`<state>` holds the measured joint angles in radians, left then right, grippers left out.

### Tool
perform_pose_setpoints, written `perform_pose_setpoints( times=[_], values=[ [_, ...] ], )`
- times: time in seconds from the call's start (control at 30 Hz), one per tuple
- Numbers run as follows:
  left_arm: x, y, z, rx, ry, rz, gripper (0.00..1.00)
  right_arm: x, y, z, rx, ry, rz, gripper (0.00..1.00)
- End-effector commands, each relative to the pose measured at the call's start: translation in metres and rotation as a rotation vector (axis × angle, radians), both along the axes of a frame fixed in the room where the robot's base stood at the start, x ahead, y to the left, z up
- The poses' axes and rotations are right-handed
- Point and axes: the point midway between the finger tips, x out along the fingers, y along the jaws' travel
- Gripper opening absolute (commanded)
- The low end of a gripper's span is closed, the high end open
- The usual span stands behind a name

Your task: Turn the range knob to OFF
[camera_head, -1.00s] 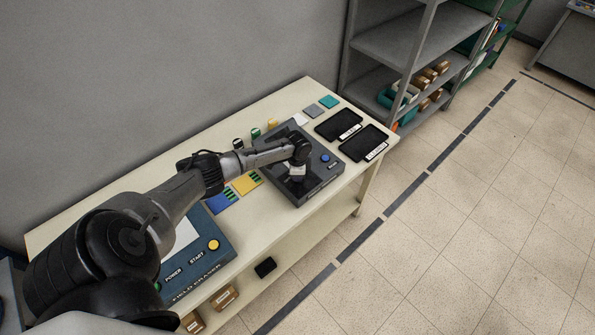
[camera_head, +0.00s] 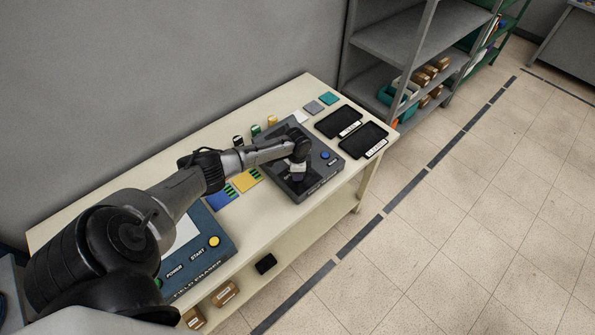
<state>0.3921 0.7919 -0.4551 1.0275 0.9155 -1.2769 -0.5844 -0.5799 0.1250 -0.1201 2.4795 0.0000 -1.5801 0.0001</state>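A dark grey instrument box (camera_head: 325,178) lies on the cream bench, with a blue button (camera_head: 325,155) on its right side. My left arm reaches in from the left over this box. My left gripper (camera_head: 298,170) points down at the box's top face, near its front middle. The gripper and wrist cover whatever is under them, so the range knob and its setting cannot be made out. The fingers are too small and hidden to show whether they are open or shut. My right gripper is not in view.
A blue field eraser (camera_head: 215,262) with a yellow START button stands at the bench's left front. Two black trays (camera_head: 362,140) lie right of the box. Coloured cards (camera_head: 247,180) and small cylinders (camera_head: 271,121) lie around it. A grey shelf rack stands behind, right.

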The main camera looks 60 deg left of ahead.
Motion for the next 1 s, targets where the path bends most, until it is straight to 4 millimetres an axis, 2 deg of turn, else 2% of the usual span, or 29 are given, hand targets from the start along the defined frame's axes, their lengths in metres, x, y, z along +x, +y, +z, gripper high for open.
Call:
perform_pose_setpoints(
  times=[0.17,0.27,0.7,1.0],
  values=[
    [0.000,0.000,0.003,0.000,0.000,-0.001,0.39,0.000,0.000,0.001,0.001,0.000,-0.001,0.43],
    [0.000,0.001,0.013,0.000,-0.001,-0.002,0.39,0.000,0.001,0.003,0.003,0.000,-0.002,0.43],
    [0.000,0.001,0.096,0.002,-0.001,-0.002,0.39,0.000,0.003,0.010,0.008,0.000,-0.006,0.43],
    [0.000,0.000,0.131,0.000,0.000,-0.001,0.39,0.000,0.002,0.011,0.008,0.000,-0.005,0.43]
  ],
)
